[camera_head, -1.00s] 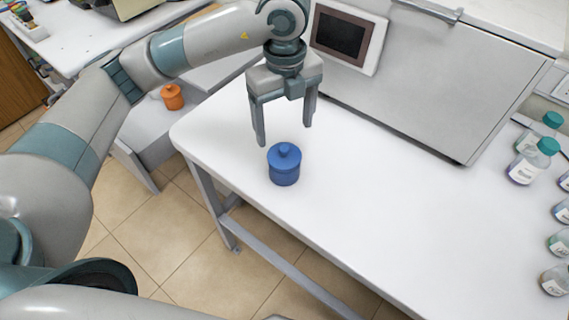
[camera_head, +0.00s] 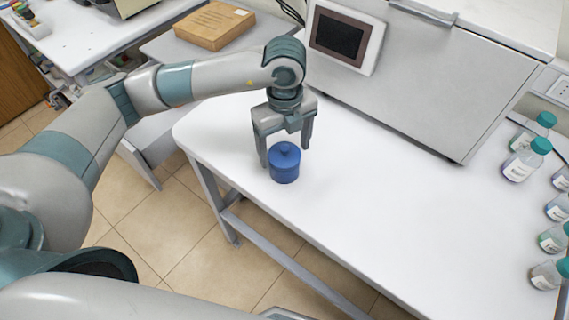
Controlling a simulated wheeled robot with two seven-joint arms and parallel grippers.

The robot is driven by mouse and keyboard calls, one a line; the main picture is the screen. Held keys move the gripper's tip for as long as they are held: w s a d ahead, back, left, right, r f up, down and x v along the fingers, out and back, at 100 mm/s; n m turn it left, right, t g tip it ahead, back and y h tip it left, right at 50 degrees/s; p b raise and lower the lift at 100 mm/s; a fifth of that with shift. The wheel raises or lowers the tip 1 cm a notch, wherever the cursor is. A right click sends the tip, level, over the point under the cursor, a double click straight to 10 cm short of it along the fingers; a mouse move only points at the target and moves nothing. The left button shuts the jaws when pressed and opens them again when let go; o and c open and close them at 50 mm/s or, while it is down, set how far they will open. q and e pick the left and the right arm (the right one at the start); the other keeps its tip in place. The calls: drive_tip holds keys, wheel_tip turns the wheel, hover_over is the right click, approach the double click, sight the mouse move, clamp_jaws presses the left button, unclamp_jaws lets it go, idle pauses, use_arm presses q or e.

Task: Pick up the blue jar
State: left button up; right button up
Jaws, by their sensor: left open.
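The blue jar (camera_head: 285,164) stands upright with its knobbed lid on, near the left front edge of the white table (camera_head: 370,195). My left gripper (camera_head: 284,156) points down at the jar, with its fingers apart. One finger is at the jar's left, its tip low beside the lid. The other finger is behind the jar's upper right. I cannot tell whether either finger touches the jar. My right gripper does not show.
A large grey machine with a screen (camera_head: 340,36) stands at the table's back. Several bottles with teal caps (camera_head: 525,160) stand along the right edge. A wooden box (camera_head: 214,25) lies on a surface behind my left arm. The middle of the table is clear.

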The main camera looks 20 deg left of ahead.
sight(281, 177)
use_arm(q)
drive_tip(key=f+p, duration=0.1)
drive_tip(key=s+f+p, duration=0.1)
drive_tip(key=f, duration=0.1)
drive_tip(key=shift+d+f, duration=0.1)
drive_tip(key=shift+f, duration=0.8)
drive_tip(key=c, duration=1)
